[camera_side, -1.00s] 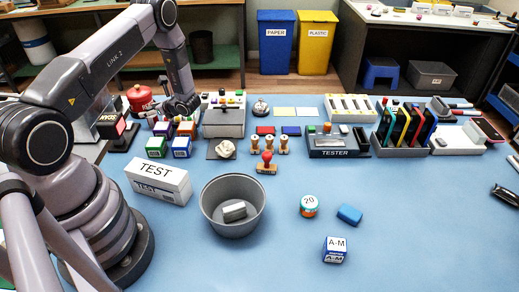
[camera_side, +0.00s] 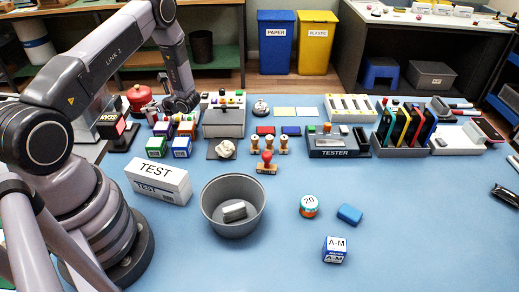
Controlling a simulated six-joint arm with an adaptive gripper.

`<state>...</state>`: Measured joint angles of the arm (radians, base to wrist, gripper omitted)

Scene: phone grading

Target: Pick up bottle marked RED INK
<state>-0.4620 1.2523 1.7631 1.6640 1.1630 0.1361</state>
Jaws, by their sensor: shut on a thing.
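A cluster of small square ink bottles stands at the back left of the blue table. The front two are a green-labelled bottle (camera_side: 156,147) and a blue-labelled bottle (camera_side: 181,147). Behind them are a purple one (camera_side: 162,129) and an orange-red one (camera_side: 186,129). The words on their labels are too small to read, so I cannot tell which is marked RED INK. My gripper (camera_side: 183,111) points down at the back of this cluster, its fingers shut on a bottle there. The held bottle is mostly hidden by the fingers and the neighbouring bottles.
A white TEST box (camera_side: 160,188) and a grey bowl (camera_side: 207,205) stand in front of the bottles. A grey box with buttons (camera_side: 224,122) is just right of my gripper, and a red round-topped object (camera_side: 139,97) is to its left.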

